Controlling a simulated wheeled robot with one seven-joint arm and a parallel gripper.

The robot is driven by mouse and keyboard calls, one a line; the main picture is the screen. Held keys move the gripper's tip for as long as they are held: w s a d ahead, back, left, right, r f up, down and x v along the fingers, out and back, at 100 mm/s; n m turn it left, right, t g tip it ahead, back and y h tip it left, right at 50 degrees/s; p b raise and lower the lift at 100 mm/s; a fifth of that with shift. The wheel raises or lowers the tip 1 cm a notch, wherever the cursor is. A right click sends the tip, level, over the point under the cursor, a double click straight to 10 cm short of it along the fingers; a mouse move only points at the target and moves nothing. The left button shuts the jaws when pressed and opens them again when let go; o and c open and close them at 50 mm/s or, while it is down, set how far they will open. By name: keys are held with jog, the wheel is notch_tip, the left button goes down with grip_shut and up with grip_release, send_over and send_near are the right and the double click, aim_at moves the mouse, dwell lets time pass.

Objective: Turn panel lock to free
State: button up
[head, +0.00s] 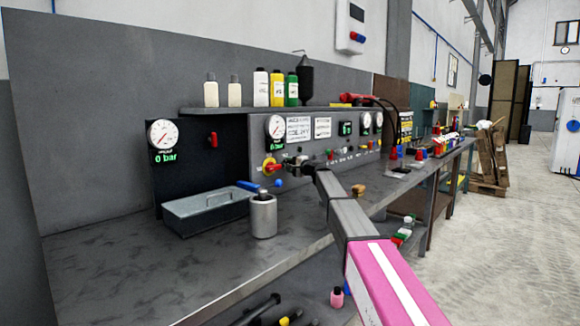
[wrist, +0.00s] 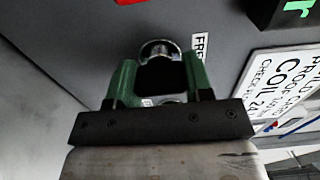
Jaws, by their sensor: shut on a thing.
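My gripper (wrist: 160,75) has green fingers, one on each side of the panel lock (wrist: 159,48), and is shut on it. The lock shows a round chrome rim on the grey panel (wrist: 225,25), with a dark middle between the fingers. A white label (wrist: 199,47) starting "FRE" is just right of the lock, its end cut off by the tilt and edge. In the head view my gripper (head: 293,163) is at the upright grey panel, right of a red and yellow rotary switch (head: 272,167). The lock is hidden there by my gripper.
A grey metal tray (head: 205,210) and a steel cylinder (head: 263,216) stand on the bench left of my arm. Bottles (head: 261,87) line the shelf above the panel. A blue knob (head: 279,183) sits below my gripper.

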jog(key=shift+s, duration=0.1)
jog(key=o, duration=0.9)
jog(key=v, duration=1)
jog(key=shift+s+d, duration=0.25)
jog(key=shift+d, duration=0.05)
